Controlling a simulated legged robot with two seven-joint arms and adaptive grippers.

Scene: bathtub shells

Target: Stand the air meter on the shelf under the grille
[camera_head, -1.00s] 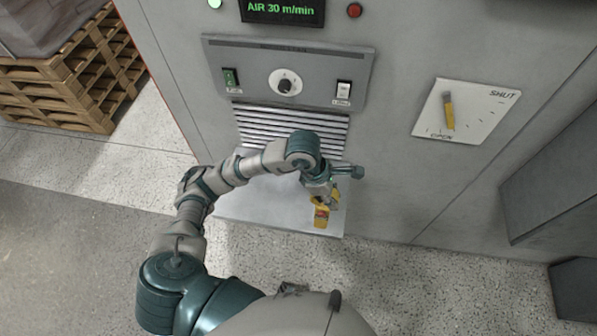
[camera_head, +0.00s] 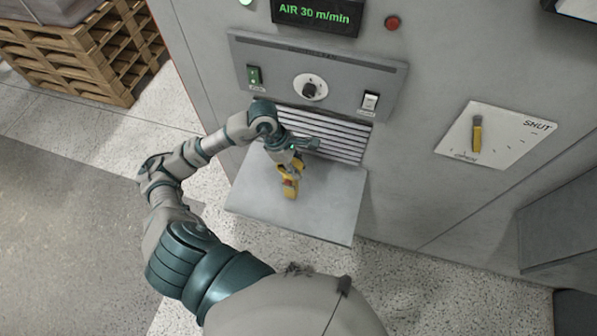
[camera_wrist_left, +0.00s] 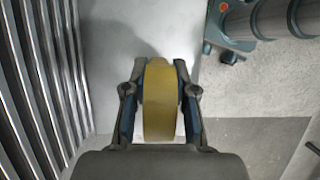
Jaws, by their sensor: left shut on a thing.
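The air meter (camera_head: 290,188) is a small yellow thing with a red patch. My left gripper (camera_head: 292,168) is shut on it, over the shelf in front of the grille. In the left wrist view the yellow body (camera_wrist_left: 160,100) sits between the two fingers of the left gripper (camera_wrist_left: 160,85). The shelf (camera_head: 325,205) is a flat grey plate jutting from the cabinet below the slatted grille (camera_head: 335,138). I cannot tell whether the meter touches the shelf. My right gripper is not in view.
Above the grille is a control panel (camera_head: 345,75) with a knob and two switches. A display (camera_head: 316,14) reads AIR 30 m/min. A yellow lever (camera_head: 477,135) on a SHUT plate is at the right. Wooden pallets (camera_head: 95,60) stand at the far left. The shelf's right side is bare.

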